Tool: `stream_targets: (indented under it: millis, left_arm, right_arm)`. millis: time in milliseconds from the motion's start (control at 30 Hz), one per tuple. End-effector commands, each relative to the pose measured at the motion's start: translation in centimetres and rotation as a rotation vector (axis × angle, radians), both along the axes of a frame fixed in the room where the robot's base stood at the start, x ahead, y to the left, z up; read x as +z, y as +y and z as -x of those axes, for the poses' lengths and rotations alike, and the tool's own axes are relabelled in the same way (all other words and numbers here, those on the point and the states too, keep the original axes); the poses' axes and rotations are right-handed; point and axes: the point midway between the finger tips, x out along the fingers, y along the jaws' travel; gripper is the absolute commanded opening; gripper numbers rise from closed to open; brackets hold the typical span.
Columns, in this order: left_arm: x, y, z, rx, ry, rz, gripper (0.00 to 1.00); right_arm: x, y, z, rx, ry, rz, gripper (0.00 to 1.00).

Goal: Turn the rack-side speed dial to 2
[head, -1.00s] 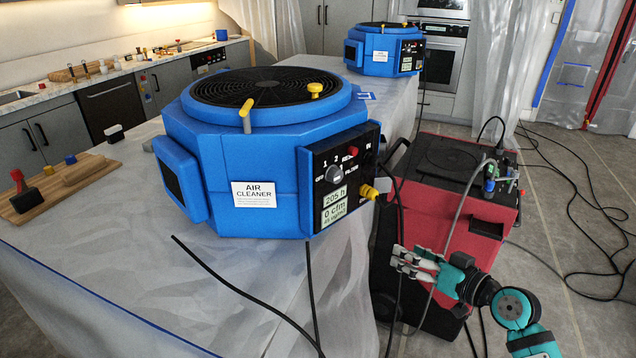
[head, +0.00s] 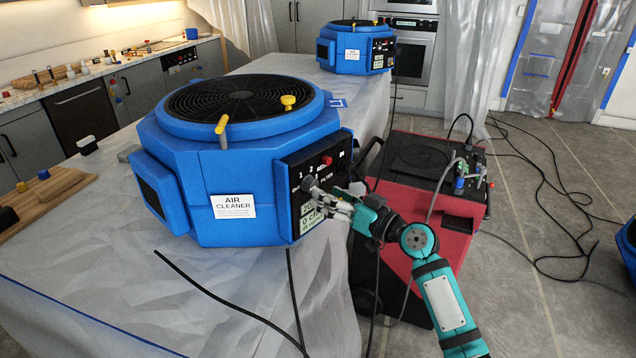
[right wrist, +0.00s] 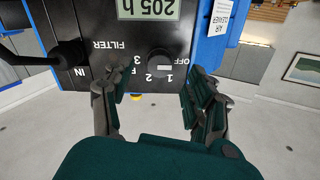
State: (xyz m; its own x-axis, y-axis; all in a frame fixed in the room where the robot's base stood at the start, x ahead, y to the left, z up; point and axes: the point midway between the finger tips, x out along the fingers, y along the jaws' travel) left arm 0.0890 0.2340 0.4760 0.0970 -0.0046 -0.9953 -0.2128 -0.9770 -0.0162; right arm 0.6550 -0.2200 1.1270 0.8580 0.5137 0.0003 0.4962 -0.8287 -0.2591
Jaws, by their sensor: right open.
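The near blue air cleaner (head: 240,165) stands on the sheet-covered counter, its black control panel (head: 335,152) facing right. My right gripper (head: 327,203) is in front of the panel. In the right wrist view its fingers (right wrist: 153,92) are open, one on each side of the dial, with no clear contact. My left gripper is out of view.
A second blue air cleaner (head: 354,48) stands farther back on the counter. A red-and-black machine (head: 425,180) stands on the floor beside my right arm. Black cables (head: 225,308) hang over the counter, and a yellow handle (head: 221,125) rises from the near cleaner's top.

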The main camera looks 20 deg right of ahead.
Motion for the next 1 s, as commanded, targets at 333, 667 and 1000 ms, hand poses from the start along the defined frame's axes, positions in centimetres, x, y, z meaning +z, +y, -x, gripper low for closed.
stream_targets:
  millis: [333,667,1000]
  left_arm:
    - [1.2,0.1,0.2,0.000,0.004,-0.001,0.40]
    - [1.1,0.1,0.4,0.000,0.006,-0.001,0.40]
    - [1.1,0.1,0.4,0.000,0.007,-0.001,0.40]
  right_arm:
    - [0.0,2.0,-3.3,0.001,0.001,0.000,0.57]
    - [-0.1,2.1,-3.4,0.001,0.001,0.000,0.52]
    - [-0.1,2.1,-3.4,0.000,0.001,0.000,0.08]
